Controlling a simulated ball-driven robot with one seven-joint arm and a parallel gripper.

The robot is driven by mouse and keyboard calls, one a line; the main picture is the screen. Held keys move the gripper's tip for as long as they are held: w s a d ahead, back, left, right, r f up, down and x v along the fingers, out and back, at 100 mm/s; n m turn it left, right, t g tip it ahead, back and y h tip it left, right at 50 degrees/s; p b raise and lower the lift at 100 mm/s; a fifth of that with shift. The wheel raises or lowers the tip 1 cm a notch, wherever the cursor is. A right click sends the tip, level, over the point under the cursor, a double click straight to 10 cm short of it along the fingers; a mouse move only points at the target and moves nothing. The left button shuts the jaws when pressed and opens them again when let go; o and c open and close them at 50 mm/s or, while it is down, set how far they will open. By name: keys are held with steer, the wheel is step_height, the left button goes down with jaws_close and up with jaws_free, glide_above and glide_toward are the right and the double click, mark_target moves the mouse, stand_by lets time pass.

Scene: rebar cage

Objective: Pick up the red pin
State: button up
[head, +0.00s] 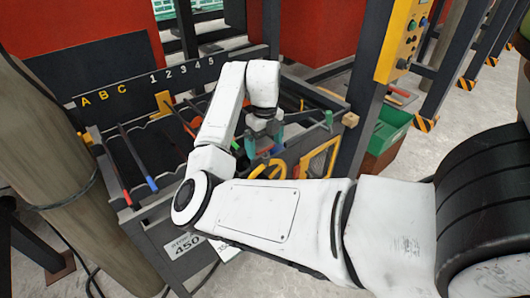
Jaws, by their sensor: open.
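A dark rod with a red end (127,198) lies in the dark rack at the left, left of a similar rod with a blue end (152,184). I cannot tell for sure if this red-ended rod is the red pin. My gripper (264,147) points down over the right part of the rack, to the right of both rods and apart from them. It is open, and nothing shows held in it. My white arm hides the middle of the rack and part of its front edge.
The rack's back board (130,85) carries letters and numbers. A yellow-framed part (320,160) stands at the rack's right front. A yellow control panel (397,40) on a dark post and a green bin (390,130) are to the right. A thick brown column (45,150) stands at the left.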

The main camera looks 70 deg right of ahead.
mark_target(265, 155)
steer(key=shift+d+f+p, duration=0.15)
steer(key=shift+f+p, duration=0.7)
steer(key=shift+f, duration=1.8)
steer(key=shift+c, duration=0.5)
steer(key=c, duration=1.1)
steer(key=shift+r, duration=0.1)
